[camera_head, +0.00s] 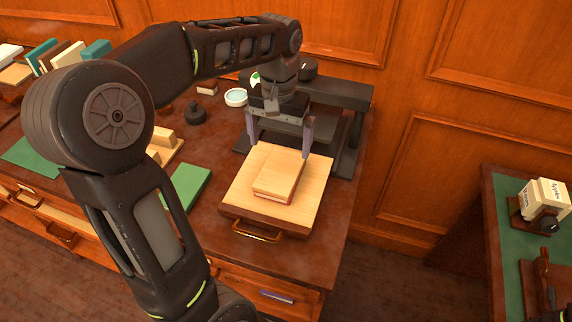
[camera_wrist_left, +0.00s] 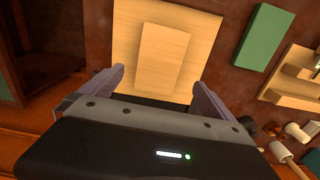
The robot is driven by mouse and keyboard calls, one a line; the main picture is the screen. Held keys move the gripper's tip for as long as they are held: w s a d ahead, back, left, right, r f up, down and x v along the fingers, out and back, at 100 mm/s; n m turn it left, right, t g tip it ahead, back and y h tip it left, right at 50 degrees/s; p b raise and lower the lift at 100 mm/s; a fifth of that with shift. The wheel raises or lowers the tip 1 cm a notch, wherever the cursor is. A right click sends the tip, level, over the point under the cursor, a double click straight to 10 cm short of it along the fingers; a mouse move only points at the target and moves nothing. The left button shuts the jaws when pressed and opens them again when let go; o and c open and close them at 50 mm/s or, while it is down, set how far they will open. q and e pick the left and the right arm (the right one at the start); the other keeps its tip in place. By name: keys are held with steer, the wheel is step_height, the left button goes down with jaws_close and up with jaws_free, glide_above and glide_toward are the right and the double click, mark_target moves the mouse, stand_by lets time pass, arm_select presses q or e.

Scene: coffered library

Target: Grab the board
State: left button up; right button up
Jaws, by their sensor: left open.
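In the head view a flat pale wooden board (camera_head: 247,191) lies on the desk near its front right. A smaller, thicker wooden block (camera_head: 279,172) with a reddish side rests on top of it. My left gripper (camera_head: 279,142) is open, pointing down above the board's far edge, with its fingers on either side. In the left wrist view the board (camera_wrist_left: 124,50) and the block (camera_wrist_left: 163,58) lie ahead of the open fingers, which hold nothing. I cannot tell whether the fingertips touch the board.
A dark stand (camera_head: 347,95) is close behind the board. A green book (camera_head: 188,184) lies to its left, also in the left wrist view (camera_wrist_left: 264,37). A white round dish (camera_head: 236,97) and a dark weight (camera_head: 195,113) stand farther back. Another desk (camera_head: 500,220) is at right.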

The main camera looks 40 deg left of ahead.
mark_target(281, 169)
arm_select(q)
steer(key=shift+f, duration=1.3)
steer(key=shift+f, duration=0.1)
step_height(281, 169, down, 5)
steer(key=shift+d+f+p, duration=0.1)
steer(key=shift+p, duration=0.45)
steer(key=shift+s, duration=0.1)
steer(key=shift+c, duration=0.4)
steer(key=c, duration=1.3)
steer(key=shift+r, duration=0.2)
step_height(281, 169, up, 10)
steer(key=shift+b, duration=0.4)
